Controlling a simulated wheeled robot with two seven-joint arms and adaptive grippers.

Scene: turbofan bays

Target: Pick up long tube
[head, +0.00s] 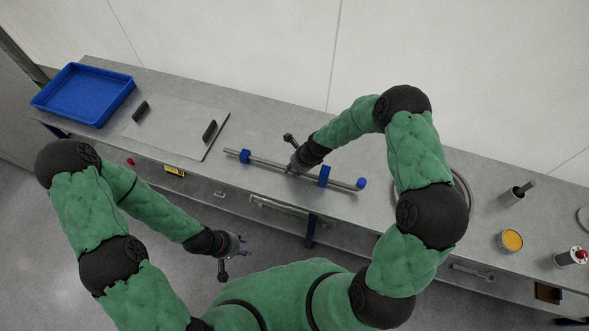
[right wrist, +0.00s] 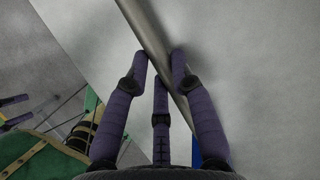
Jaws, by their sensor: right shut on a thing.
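The long tube (head: 270,163) is a thin grey metal tube with blue fittings near both ends. It lies across the workbench in the head view. My right gripper (head: 297,166) is at the middle of the tube, coming down from above. In the right wrist view the purple fingers of my right gripper (right wrist: 161,75) are closed around the grey tube (right wrist: 146,28), with one finger behind it. A blue fitting shows partly behind a finger there. My left gripper (head: 232,250) hangs in front of the bench, away from the tube; its finger opening is too small to tell.
A blue tray (head: 128,83) stands at the bench's far left, beside a flat plate (head: 150,128) with two dark handles. A yellow-topped can (head: 511,241), a cup with a tool (head: 517,193) and a red-topped cylinder (head: 571,257) stand at right. The bench has a front edge near the tube.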

